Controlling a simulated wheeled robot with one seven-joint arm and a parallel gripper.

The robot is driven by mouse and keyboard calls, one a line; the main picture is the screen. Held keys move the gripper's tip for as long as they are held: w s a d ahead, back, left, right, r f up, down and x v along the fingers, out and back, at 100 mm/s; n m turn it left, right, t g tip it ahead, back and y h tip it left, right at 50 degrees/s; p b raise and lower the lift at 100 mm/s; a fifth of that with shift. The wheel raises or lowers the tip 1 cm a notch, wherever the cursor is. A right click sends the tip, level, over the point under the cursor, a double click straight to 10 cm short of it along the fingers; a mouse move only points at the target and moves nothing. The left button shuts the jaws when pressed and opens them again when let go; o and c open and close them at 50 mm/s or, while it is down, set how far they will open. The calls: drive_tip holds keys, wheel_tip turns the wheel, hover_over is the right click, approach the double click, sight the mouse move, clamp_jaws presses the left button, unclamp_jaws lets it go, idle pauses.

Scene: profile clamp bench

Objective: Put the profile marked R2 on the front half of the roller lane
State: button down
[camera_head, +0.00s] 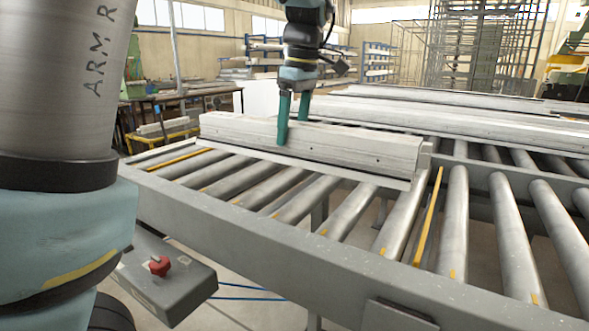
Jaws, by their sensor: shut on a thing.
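A long pale grey-white profile (350,147) lies crosswise over the far part of the roller lane (300,202), with its long side facing me. No R2 mark can be read on it. My gripper (293,122) comes down from above with teal fingers, one on the near side of the profile and one behind it, left of its middle. It is shut on this profile. A pale flat strip shows along the profile's lower edge; I cannot tell whether the profile rests on it or hangs just above. The near rollers are bare.
More long pale profiles (460,122) lie behind on the right. Yellow strips (428,217) lie between rollers at the right and left. A grey box with a red knob (159,266) stands at the lane's near left. Racks and machines stand at the back.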

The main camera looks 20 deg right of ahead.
sight(292, 164)
wheel_tip(292, 164, down, 8)
drive_tip(key=shift+r+p, duration=0.1)
drive_tip(key=shift+p, duration=0.4)
unclamp_jaws()
drive_tip(key=r, duration=0.4)
drive_tip(key=s+r, duration=0.1)
drive_tip(key=r, duration=0.3)
drive_tip(key=d+r+b, duration=0.1)
drive_tip(key=r, duration=0.3)
drive_tip(key=shift+s, duration=0.25)
drive_tip(key=shift+f, duration=0.1)
